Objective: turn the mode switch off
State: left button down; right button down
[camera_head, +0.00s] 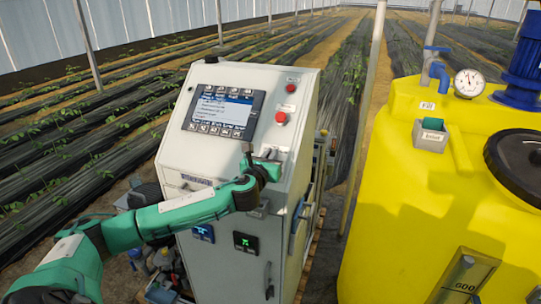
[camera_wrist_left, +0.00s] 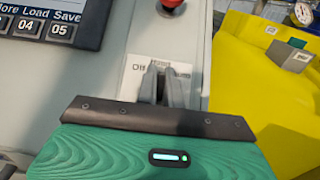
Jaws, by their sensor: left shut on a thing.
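The mode switch's white label plate (camera_wrist_left: 136,72) is on the sloped face of the grey control cabinet (camera_head: 290,75), below the red button (camera_head: 281,118). Part of its lettering shows left of my fingers in the wrist view. My left gripper (camera_wrist_left: 164,72) is in front of the plate, its two fingers close together and shut on the switch knob. The fingers hide the knob, so its angle cannot be told. In the head view my left gripper (camera_head: 266,158) reaches the cabinet's right side below the screen. My right gripper is not in view.
A screen (camera_head: 223,108) with a row of keys sits left of the switch. A smaller red button (camera_head: 291,88) is higher up. A yellow tank (camera_head: 405,190) with a pressure gauge (camera_head: 469,83) stands at the right. A thin pole (camera_head: 366,100) rises between cabinet and tank.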

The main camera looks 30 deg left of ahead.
pick_arm(q)
jog(key=shift+n+y, duration=0.3)
jog(key=shift+n, duration=0.2)
jog(key=n+g+y+p, duration=0.1)
jog(key=n+y, duration=0.1)
jog(key=n, duration=0.1)
jog(key=n+g+y+p, duration=0.1)
jog(key=n+y, duration=0.1)
jog(key=n, duration=0.1)
jog(key=shift+r+g, duration=0.1)
jog(key=shift+g, duration=0.3)
jog(key=shift+n+g+y+p, duration=0.9)
jog(key=shift+n+g+y, duration=0.5)
jog(key=shift+n, duration=0.9)
jog(key=shift+a, duration=0.1)
jog(key=shift+n+g, duration=0.3)
jog(key=c, duration=1.5)
grip_release()
jog(key=shift+c, duration=0.2)
